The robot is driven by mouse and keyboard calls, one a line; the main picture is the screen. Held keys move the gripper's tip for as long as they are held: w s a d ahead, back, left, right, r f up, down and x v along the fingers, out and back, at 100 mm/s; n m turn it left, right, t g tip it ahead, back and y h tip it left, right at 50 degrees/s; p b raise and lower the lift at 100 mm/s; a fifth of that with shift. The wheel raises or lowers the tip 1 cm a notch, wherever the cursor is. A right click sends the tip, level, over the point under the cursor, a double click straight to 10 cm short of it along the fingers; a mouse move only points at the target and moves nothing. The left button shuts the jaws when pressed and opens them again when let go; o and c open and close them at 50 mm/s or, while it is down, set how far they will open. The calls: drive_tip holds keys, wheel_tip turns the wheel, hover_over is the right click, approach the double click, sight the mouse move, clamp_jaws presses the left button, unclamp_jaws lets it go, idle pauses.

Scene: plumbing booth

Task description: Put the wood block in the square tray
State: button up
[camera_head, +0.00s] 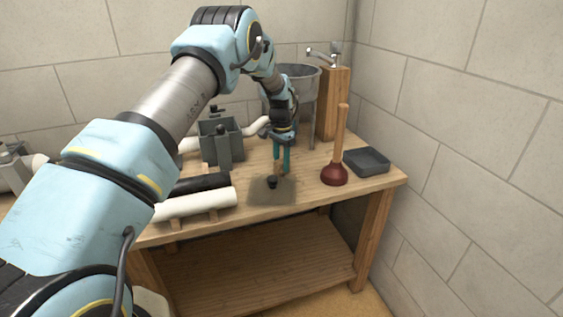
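My gripper (282,167) points down over the workbench, left of the plunger. A small brown wooden piece, likely the wood block (279,168), shows at its teal fingertips. It is too small in view to tell whether the fingers are closed on it or only around it. The square tray (367,161) is dark grey, shallow and looks empty. It lies at the right end of the bench, right of the plunger and apart from my gripper.
A plunger (335,174) with a tall wooden handle stands between my gripper and the tray. A small black object (272,182) sits on a grey mat (286,193). White and black pipes (196,204), a grey vise-like fixture (221,143) and a metal basin (299,88) occupy the left and back.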

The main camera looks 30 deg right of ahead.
drive_tip(key=shift+o, duration=0.7)
